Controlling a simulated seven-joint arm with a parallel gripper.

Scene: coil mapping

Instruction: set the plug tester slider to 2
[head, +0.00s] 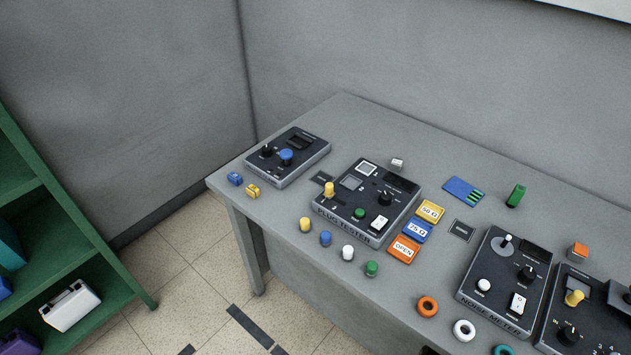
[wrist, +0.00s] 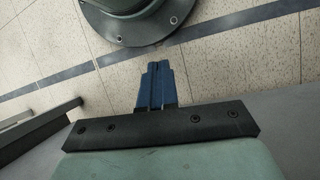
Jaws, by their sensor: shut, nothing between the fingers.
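The plug tester (head: 345,225) is a dark-topped grey box on the table, with its name on the front edge. A yellow upright knob (head: 329,189) at its left side looks like the slider handle; its scale is too small to read. The panel also carries a black knob (head: 385,198), a green button (head: 359,213) and a white switch (head: 379,223). My gripper (wrist: 155,68) shows in the wrist view with its blue fingers shut and empty, over the floor. I cannot make it out in the head view, and the wrist view does not show the tester.
Loose yellow (head: 305,225), blue (head: 326,239), white (head: 348,253) and green (head: 372,268) plugs stand before the tester. Coloured tiles (head: 403,249) lie at its right. Another device (head: 287,157) is behind left; the noise meter (head: 507,280) is at right. A green shelf (head: 50,225) stands left.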

